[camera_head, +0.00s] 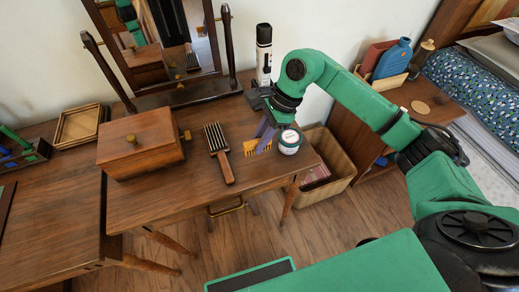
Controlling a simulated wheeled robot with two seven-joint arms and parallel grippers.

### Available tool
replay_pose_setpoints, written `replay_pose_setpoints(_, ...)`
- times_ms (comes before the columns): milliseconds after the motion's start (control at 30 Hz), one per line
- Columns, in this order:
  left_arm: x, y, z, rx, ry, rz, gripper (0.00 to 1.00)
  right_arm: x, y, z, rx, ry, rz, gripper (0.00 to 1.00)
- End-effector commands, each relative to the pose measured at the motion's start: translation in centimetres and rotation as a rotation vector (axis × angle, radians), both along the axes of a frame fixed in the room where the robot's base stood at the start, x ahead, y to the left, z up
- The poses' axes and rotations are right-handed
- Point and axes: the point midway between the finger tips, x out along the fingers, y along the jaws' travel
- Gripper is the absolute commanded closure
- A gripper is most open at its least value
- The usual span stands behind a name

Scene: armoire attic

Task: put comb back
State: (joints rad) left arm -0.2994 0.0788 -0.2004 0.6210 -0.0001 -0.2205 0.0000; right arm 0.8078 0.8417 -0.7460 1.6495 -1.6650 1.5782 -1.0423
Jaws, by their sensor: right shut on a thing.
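A yellow-orange comb (251,148) with visible teeth is at the dressing table's right part, between a brush and a jar. My right gripper (265,137) points down with its purple fingers at the comb and is shut on it. The fingers hide part of the comb, and I cannot tell whether it touches the tabletop. A wooden box (140,142) with a round knob on its closed top stands at the left of the dressing table (185,200). My left gripper is not in view.
A wooden-handled brush (218,150) lies left of the comb, and a white jar (289,141) stands close on its right. A woven basket (335,163) is on the floor at right. The table's front is clear.

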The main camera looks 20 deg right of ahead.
Motion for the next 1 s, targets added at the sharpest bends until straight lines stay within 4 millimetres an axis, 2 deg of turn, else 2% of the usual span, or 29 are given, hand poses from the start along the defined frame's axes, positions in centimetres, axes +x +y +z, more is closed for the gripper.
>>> replay_pose_setpoints(300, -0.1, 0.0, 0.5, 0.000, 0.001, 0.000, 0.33, 0.0, 0.0, -4.9, 0.001, 0.000, 0.000, 1.00)
replay_pose_setpoints(600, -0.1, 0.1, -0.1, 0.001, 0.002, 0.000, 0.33, 0.0, 0.0, -5.3, 0.001, -0.001, 0.000, 1.00)
replay_pose_setpoints(633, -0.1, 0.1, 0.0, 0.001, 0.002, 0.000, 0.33, 0.0, 0.0, -5.2, 0.001, -0.001, 0.000, 0.71)
replay_pose_setpoints(700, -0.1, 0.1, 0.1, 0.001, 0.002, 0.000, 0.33, 0.0, 0.0, -5.1, 0.001, -0.001, 0.000, 0.48)
replay_pose_setpoints(1000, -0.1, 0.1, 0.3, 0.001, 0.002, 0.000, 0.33, 0.0, 0.0, -5.0, 0.001, -0.001, 0.000, 0.48)
